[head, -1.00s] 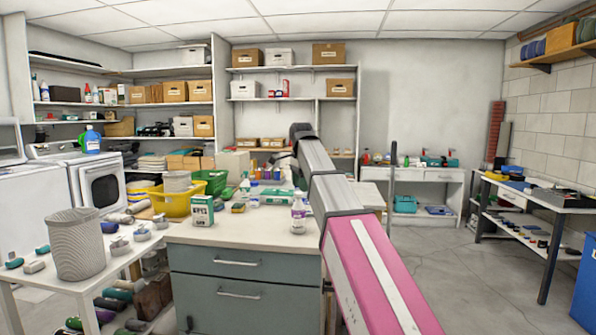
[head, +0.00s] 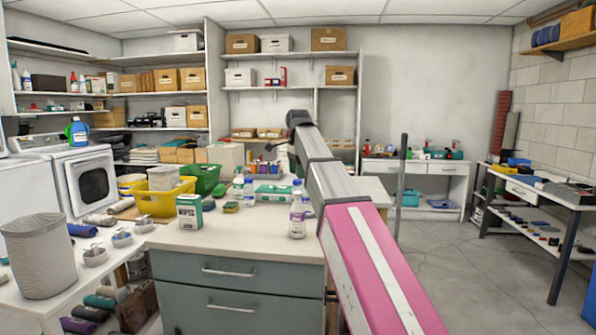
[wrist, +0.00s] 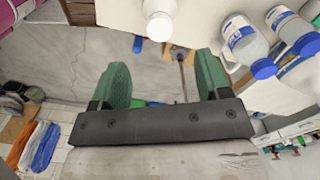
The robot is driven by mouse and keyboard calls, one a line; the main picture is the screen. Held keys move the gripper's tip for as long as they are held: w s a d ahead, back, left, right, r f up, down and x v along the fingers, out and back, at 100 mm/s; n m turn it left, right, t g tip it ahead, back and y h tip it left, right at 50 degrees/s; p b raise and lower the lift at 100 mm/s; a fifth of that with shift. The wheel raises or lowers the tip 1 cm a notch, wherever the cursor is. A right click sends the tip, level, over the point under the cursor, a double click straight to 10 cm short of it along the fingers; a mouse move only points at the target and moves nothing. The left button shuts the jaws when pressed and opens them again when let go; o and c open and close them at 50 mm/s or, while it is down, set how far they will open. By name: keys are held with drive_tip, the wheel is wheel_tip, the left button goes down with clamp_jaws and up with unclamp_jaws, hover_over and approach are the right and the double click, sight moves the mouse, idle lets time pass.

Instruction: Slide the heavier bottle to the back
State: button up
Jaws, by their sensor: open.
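On the counter in the head view stands a white bottle with a purple label (head: 297,216), upright near the front right edge. Blue-capped bottles stand behind it, one at the right (head: 298,188) and one further left (head: 249,191). In the wrist view, a white-capped bottle (wrist: 160,22) is at the top centre, beyond my fingertips. Two clear blue-capped bottles (wrist: 243,42) (wrist: 293,28) are at the upper right. My gripper (wrist: 160,74) has two green fingers spread wide with nothing between them. I cannot tell which bottle is heavier.
A green-and-white box (head: 190,212), a yellow bin (head: 163,200) and a green basket (head: 207,179) stand on the counter's left side. A flat teal box (head: 273,193) lies behind the bottles. The countertop's front (head: 245,243) is clear. A grey woven basket (head: 40,255) stands on the left table.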

sight(298, 199)
wheel_tip(298, 199, down, 11)
drive_tip(key=shift+r, duration=0.15)
idle(0.4)
drive_tip(key=c, duration=1.2)
